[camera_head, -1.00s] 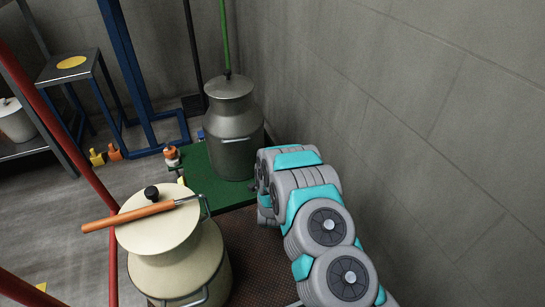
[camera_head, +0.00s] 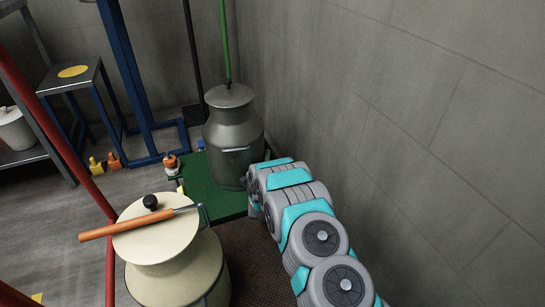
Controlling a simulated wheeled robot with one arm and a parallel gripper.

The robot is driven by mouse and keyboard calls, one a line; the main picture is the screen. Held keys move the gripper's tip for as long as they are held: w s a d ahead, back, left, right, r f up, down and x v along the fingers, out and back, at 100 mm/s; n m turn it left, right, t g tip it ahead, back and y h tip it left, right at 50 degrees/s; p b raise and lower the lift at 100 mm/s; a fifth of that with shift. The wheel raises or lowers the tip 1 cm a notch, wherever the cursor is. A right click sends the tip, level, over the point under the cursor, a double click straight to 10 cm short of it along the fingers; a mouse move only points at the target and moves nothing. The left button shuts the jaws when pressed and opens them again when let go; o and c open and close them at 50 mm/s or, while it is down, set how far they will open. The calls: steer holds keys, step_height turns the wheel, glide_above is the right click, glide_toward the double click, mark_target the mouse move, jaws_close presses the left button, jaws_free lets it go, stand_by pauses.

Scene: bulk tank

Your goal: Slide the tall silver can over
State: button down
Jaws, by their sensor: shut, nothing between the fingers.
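The tall silver can (camera_head: 231,132) is a grey metal milk can with a lid and a side handle. It stands upright on a green mat (camera_head: 205,187) near the wall. My arm reaches from the bottom right, and its far end is close to the can's lower right side. I cannot tell whether it touches the can. My gripper's fingers do not show; they are hidden beyond my arm.
A cream can (camera_head: 178,265) stands in front, with an orange-handled tool (camera_head: 130,221) across its lid. A red pole (camera_head: 85,165) crosses the left. The grey wall (camera_head: 430,120) is close on the right. A blue frame (camera_head: 128,70) and stool (camera_head: 72,87) stand behind left.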

mark_target(260, 157)
stand_by(0.3)
steer(key=shift+s+a+b, duration=0.2)
steer(key=shift+s+a, duration=0.05)
steer(key=shift+a, duration=0.55)
steer(key=shift+s+a+b, duration=0.2)
steer(key=shift+s+a, duration=0.05)
steer(key=shift+a, duration=0.55)
